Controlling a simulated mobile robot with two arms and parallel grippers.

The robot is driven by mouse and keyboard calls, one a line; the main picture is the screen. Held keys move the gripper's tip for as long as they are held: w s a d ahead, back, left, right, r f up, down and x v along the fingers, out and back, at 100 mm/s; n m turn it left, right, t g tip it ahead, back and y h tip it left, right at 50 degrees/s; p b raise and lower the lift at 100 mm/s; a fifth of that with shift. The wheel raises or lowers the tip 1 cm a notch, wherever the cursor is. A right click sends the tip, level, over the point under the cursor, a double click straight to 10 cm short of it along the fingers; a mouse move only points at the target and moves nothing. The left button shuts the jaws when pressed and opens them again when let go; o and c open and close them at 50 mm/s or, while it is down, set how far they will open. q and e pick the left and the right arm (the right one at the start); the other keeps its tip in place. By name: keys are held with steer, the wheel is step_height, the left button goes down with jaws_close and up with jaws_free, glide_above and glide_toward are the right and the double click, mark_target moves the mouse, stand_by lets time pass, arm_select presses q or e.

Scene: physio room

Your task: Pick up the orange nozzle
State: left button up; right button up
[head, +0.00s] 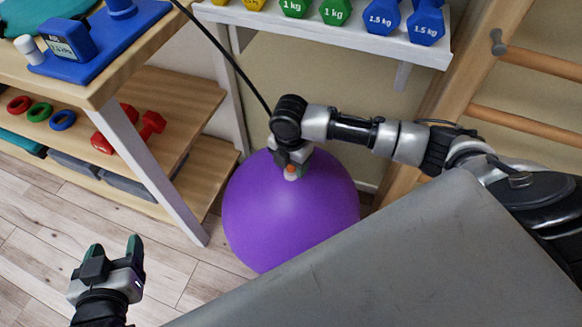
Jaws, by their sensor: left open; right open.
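My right gripper (291,160) points down over the ball and is open. I cannot tell whether its fingers touch the orange piece, as the wrist and fingers hide part of it. A thin black hose (222,52) runs down from the top edge and passes out of sight at my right wrist. My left gripper (116,250) is open and empty over the floor at lower left.
A wooden table (130,62) with a blue device (70,38) stands at upper left, with shelves (185,95) holding rings and red dumbbells below. A dumbbell rack (350,38) and wooden wall bars (530,125) stand behind. A grey padded surface (420,270) fills the lower right.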

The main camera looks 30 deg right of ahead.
steer(key=shift+c, duration=0.5)
steer(key=c, duration=0.9)
